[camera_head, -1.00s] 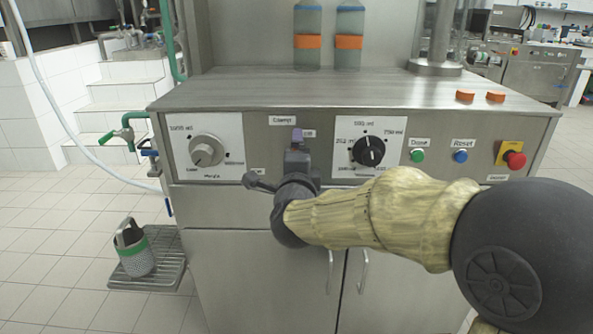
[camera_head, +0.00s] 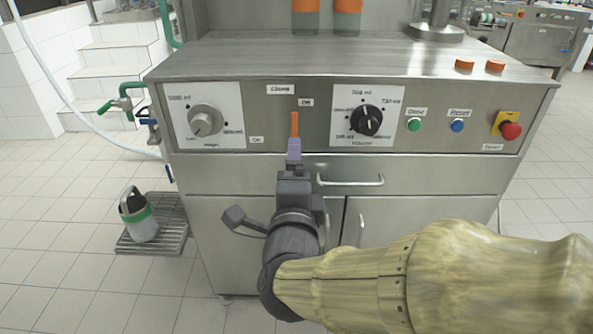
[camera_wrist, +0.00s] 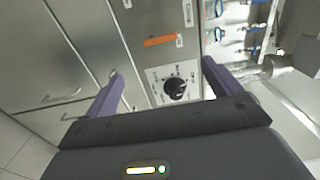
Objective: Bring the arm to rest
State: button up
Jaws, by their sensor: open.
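My gripper (camera_head: 293,152) is open and empty, in front of the machine's panel. Its purple fingers show side-on in the head view, just below the upright orange lever (camera_head: 295,124) as seen there. In the wrist view the two fingers stand wide apart (camera_wrist: 162,85), with nothing between them up close. The orange lever (camera_wrist: 160,41) and the black dial (camera_wrist: 176,88) lie beyond the fingers. My arm reaches in from the lower right, with the elbow outside the head view.
The panel carries a grey dial (camera_head: 205,121), a green button (camera_head: 414,124), a blue button (camera_head: 457,125) and a red stop button (camera_head: 510,130). A drawer handle (camera_head: 350,181) sticks out near my gripper.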

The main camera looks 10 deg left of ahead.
jog(key=shift+s+d, duration=0.1)
jog(key=shift+s, duration=0.25)
